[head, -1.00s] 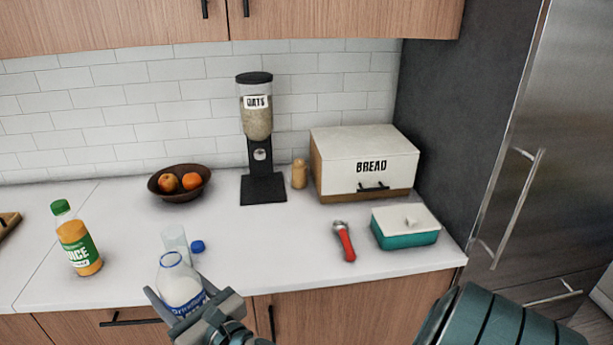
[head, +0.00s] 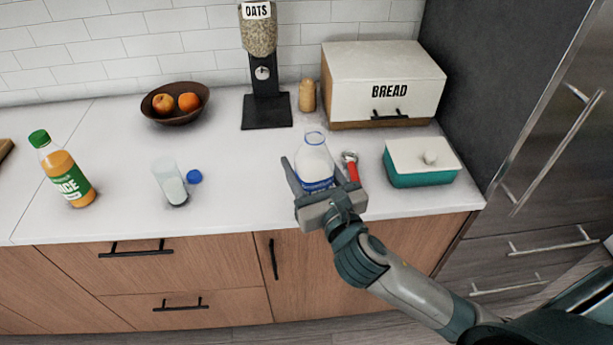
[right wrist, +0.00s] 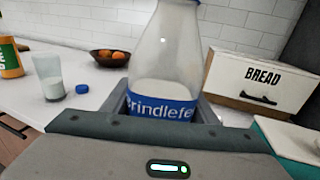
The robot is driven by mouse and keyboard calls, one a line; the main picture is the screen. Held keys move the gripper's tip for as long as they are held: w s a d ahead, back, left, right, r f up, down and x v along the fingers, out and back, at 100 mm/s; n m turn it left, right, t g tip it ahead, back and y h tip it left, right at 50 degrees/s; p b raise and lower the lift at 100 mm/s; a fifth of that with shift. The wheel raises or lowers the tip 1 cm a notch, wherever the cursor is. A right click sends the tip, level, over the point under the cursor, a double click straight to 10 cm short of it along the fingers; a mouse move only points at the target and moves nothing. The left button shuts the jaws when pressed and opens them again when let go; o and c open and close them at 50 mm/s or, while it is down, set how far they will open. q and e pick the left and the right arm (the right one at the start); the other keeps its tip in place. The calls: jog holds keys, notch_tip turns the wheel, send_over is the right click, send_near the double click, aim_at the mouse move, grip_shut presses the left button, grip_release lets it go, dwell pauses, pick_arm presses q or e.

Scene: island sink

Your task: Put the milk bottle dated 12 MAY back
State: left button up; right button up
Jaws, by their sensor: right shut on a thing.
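A clear milk bottle (head: 315,160) with a blue label band stands upright in my right gripper (head: 318,190), which is shut on it near the counter's front edge. The bottle's mouth is open. In the right wrist view, the bottle (right wrist: 168,65) shows "rindlefe" on its label, and white milk sits low in it. I see no date on it. I cannot tell if it touches the counter. A blue cap (head: 194,176) lies on the counter beside a glass (head: 170,185) with milk in it. My left gripper is not in view.
A red-handled tool (head: 350,168) lies just behind the bottle, partly hidden. A teal butter dish (head: 425,178), bread box (head: 385,85), oats dispenser (head: 265,90), fruit bowl (head: 170,115) and juice bottle (head: 68,175) stand around. A steel fridge (head: 555,150) is at the right.

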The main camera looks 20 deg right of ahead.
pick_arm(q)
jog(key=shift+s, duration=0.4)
pick_arm(e)
jog(key=shift+d, duration=0.1)
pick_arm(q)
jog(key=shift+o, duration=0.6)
pick_arm(e)
jog(key=shift+s, duration=0.1)
pick_arm(q)
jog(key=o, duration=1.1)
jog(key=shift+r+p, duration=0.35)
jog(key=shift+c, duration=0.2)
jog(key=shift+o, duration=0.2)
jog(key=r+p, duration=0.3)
jog(key=p, duration=0.1)
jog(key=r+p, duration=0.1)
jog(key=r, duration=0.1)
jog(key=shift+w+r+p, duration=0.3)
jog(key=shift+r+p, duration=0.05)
jog(key=shift+p, duration=0.05)
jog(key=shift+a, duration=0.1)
pick_arm(e)
jog(key=w+d+r+m+h, duration=0.3)
jog(key=w+d+r+h, duration=0.1)
jog(key=d+r+h, duration=0.1)
jog(key=shift+w+d+r+g, duration=0.15)
jog(key=shift+d+r+g, duration=0.15)
jog(key=shift+d+r, duration=0.45)
jog(key=shift+d+f, duration=0.2)
